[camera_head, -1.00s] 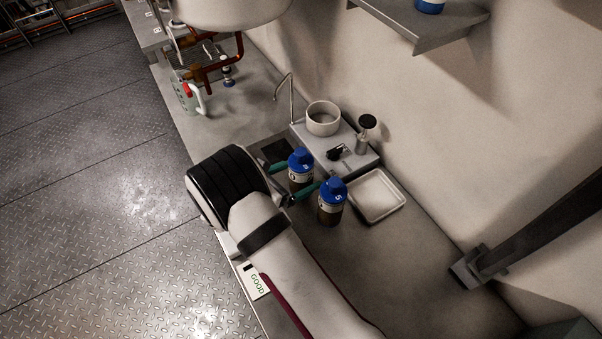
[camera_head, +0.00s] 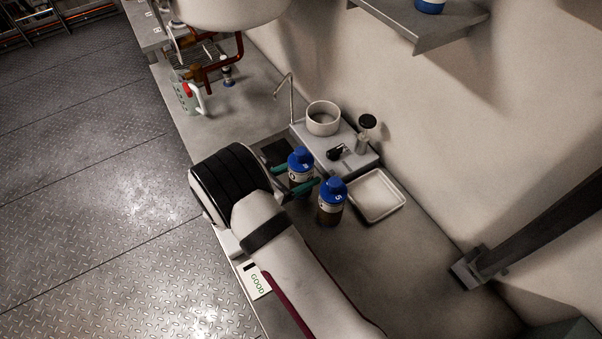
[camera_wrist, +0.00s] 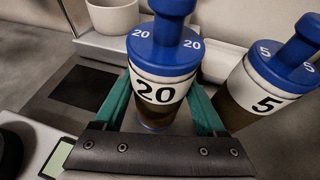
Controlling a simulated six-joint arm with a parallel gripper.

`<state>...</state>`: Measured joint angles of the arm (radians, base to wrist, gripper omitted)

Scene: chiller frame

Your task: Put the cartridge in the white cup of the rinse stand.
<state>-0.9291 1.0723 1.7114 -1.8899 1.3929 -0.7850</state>
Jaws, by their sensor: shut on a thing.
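A cartridge with a blue cap and the number 20 (camera_wrist: 158,92) stands upright between the green fingers of my gripper (camera_wrist: 160,112) in the wrist view. My gripper is shut on it. In the head view this cartridge (camera_head: 300,163) is left of a second blue-capped cartridge (camera_head: 331,204), which is marked 5 in the wrist view (camera_wrist: 272,82). The second cartridge stands upright on the counter, apart from my gripper. The white cup (camera_head: 323,118) sits on the grey rinse stand (camera_head: 352,170), behind the held cartridge. The cup's lower part shows at the wrist view's top.
A shallow white tray (camera_head: 376,196) lies right of the stand. A black-topped fitting (camera_head: 366,128), a black knob (camera_head: 336,153) and a thin bent spout (camera_head: 292,98) stand on or by the stand. A dark square (camera_head: 277,150) lies left of it.

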